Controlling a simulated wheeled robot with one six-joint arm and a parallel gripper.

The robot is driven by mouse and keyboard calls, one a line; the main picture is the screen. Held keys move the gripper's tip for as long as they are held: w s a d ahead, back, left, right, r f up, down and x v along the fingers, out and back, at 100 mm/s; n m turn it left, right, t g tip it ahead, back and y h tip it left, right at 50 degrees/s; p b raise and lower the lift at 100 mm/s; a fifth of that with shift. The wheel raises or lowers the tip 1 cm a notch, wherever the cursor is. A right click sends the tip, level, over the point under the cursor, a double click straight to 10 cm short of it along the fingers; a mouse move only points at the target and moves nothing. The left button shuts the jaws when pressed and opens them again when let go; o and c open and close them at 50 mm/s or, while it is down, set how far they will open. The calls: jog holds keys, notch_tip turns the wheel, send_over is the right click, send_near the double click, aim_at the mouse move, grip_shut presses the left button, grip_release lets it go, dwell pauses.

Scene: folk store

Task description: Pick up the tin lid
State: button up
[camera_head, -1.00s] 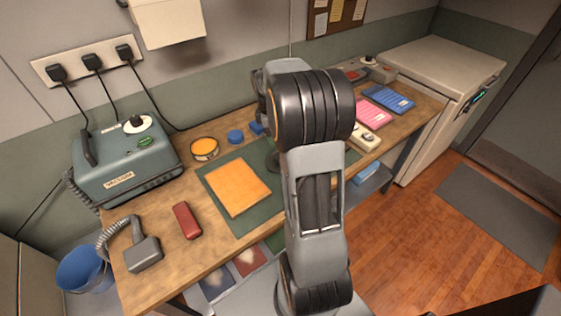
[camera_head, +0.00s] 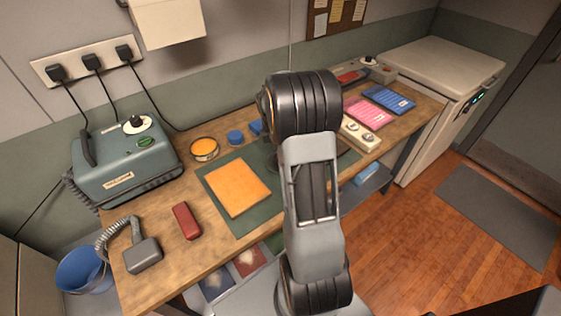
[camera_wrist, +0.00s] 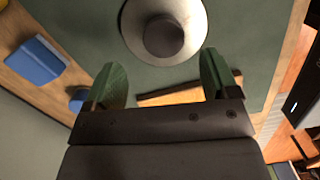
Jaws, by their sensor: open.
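A round, pale grey metallic piece with a dark round middle (camera_wrist: 164,34) lies over the green mat in the wrist view, cut by the top edge. It may be the tin lid; I cannot tell for sure. My gripper (camera_wrist: 163,80) is open, its two green-tipped fingers apart and nothing held between them. The round piece is just beyond the fingertips, roughly centred between them. In the head view my arm hides this piece and most of the gripper. An open round tin with orange contents (camera_head: 204,149) stands left of the mat.
A small blue round piece (camera_head: 235,137) and a blue block (camera_wrist: 36,61) lie near the mat (camera_head: 262,211). An orange pad (camera_head: 237,187) lies on it. A red case (camera_head: 187,221), a teal vacuum sealer (camera_head: 125,165) and pink and blue pads (camera_head: 388,100) are on the bench.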

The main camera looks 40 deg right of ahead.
jog(key=shift+s+d+f, duration=0.1)
jog(key=shift+f, duration=0.75)
jog(key=shift+s+d+f, duration=0.15)
jog(key=shift+f, duration=0.75)
jog(key=shift+s+d+f, duration=0.1)
jog(key=shift+f, duration=0.75)
jog(key=c, duration=1)
jog(key=shift+r, duration=0.1)
